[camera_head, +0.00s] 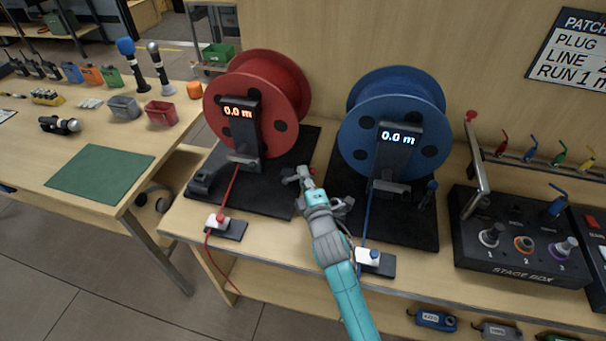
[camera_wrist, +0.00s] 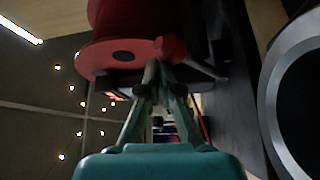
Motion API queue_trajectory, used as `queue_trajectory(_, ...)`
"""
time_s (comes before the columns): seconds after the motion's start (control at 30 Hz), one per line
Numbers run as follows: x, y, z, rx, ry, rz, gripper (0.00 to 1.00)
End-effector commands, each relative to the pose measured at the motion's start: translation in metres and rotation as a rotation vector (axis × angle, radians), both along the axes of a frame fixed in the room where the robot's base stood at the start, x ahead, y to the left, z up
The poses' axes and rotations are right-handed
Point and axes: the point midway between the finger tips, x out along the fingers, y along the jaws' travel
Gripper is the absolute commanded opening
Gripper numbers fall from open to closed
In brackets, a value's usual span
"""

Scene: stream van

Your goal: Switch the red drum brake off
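The red drum (camera_head: 282,75) stands on a black base plate, with a display reading 0.0 m. Its brake handle has a red knob (camera_wrist: 171,46) on a grey lever (camera_wrist: 205,68), low beside the drum. My gripper (camera_head: 303,178) is at the right edge of the red drum's base. Its fingers (camera_wrist: 160,68) close together in the wrist view, with their tips at the red knob. I cannot tell whether they touch or pinch it. In the head view the gripper hides most of the brake handle.
A red cable (camera_head: 230,190) runs to a white plug block. The stage box (camera_head: 520,262) is farther right. A side table with a green mat (camera_head: 100,172) is left.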

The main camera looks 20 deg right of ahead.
Motion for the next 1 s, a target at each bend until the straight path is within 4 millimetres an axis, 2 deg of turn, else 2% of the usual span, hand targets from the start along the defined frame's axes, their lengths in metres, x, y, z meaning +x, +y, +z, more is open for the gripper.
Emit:
queue_trajectory(0.03,-0.002,-0.007,-0.011,-0.002,0.024,-0.013,0.00)
queue_trajectory(0.27,-0.012,-0.005,-0.013,-0.003,0.026,-0.013,0.00)
queue_trajectory(0.73,-0.089,0.008,-0.010,-0.002,0.008,-0.002,0.00)
queue_trajectory(1.0,-0.115,0.012,-0.010,-0.002,0.003,-0.001,0.00)
